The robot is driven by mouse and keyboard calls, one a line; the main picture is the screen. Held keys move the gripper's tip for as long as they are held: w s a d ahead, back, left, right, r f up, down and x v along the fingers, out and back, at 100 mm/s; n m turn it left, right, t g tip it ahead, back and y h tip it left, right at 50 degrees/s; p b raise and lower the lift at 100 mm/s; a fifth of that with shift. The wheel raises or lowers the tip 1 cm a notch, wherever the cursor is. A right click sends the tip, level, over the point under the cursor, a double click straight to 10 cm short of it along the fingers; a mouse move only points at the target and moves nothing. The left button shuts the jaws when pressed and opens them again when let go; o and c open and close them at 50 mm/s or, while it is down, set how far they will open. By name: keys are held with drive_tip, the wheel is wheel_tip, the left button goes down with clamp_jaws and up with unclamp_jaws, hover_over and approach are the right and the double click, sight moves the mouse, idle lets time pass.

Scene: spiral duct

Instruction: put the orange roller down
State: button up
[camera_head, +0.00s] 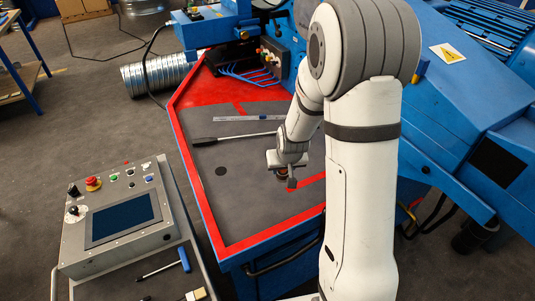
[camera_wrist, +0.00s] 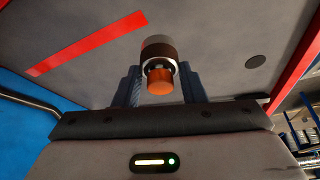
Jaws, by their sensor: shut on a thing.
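The orange roller (camera_wrist: 160,80) shows in the wrist view between the two dark fingers of my gripper (camera_wrist: 160,88). Its near end is orange, with a metal ring and a dark band behind it. My gripper is shut on it. In the head view my gripper (camera_head: 283,176) is over the grey top of the red-edged table (camera_head: 245,185), and the roller is mostly hidden there. I cannot tell whether the roller touches the table top.
A long bar with a black handle (camera_head: 205,142) and a steel rule (camera_head: 240,119) lie on the table behind my gripper. A dark round spot (camera_head: 221,171) is to its left. Blue machinery (camera_head: 480,90) stands at the right. A control panel (camera_head: 120,215) stands at the front left.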

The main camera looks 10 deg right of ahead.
drive_tip(key=w+d+r+m+h+b, duration=0.1)
drive_tip(key=w+d+m+b, duration=0.2)
drive_tip(key=w, duration=0.4)
drive_tip(key=w+d+r+m+h+b, duration=0.1)
drive_tip(key=w+r+m+b, duration=0.1)
drive_tip(key=w+b, duration=0.4)
drive_tip(key=f, duration=0.3)
drive_tip(key=f+p, duration=0.1)
drive_tip(key=f, duration=0.2)
drive_tip(key=w+f, duration=0.1)
drive_tip(key=f, duration=0.2)
drive_tip(key=shift+w+a+f+p, duration=0.1)
drive_tip(key=shift+a+f+p, duration=0.1)
drive_tip(key=shift+f+p, duration=0.15)
drive_tip(key=shift+f, duration=0.15)
drive_tip(key=o, duration=1.2)
drive_tip(key=shift+c, duration=0.2)
drive_tip(key=shift+r, duration=0.2)
